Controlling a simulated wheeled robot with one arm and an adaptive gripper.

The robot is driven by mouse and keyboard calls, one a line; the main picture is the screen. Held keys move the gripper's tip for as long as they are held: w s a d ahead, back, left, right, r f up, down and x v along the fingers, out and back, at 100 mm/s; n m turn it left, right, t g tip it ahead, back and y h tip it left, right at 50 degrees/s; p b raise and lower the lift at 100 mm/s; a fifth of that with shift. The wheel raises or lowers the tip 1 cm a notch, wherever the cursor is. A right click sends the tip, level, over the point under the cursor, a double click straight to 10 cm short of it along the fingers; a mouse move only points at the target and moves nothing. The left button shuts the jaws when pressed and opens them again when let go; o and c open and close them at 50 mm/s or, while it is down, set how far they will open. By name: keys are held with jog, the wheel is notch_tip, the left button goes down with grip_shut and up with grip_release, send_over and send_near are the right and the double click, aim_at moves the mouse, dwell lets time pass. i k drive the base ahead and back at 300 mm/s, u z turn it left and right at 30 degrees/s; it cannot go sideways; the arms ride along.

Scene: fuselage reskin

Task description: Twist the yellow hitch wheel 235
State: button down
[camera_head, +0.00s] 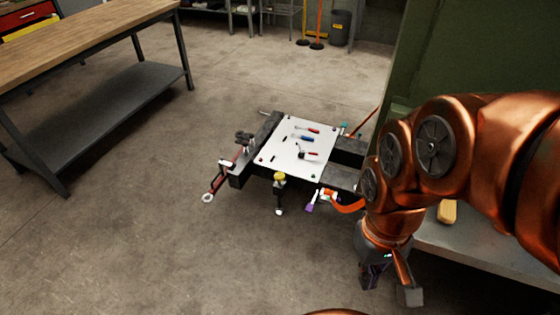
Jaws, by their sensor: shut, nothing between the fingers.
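A small yellow knob (279,177), which looks like the hitch wheel, sits at the near edge of a low cart with a white top (280,148). A dark post with a pale foot hangs below it. Any number on it is too small to read. My gripper (373,284) points down at the lower right, to the right of the cart and apart from the yellow knob. It is shut and holds nothing. My copper arm comes in from the right and hides part of what lies behind it.
Several small tools (306,140) lie on the cart's top. A red-handled tool (218,180) is at its left side. A wooden-topped workbench (85,38) stands at the left. A green panel (455,50) and grey ledge (480,250) are at the right. The floor in front is clear.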

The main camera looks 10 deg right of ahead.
aim_at(279, 176)
jog(key=z, duration=0.45)
jog(key=k, duration=0.2)
jog(key=u, duration=1.4)
jog(key=i, duration=1.35)
jog(key=z, duration=0.1)
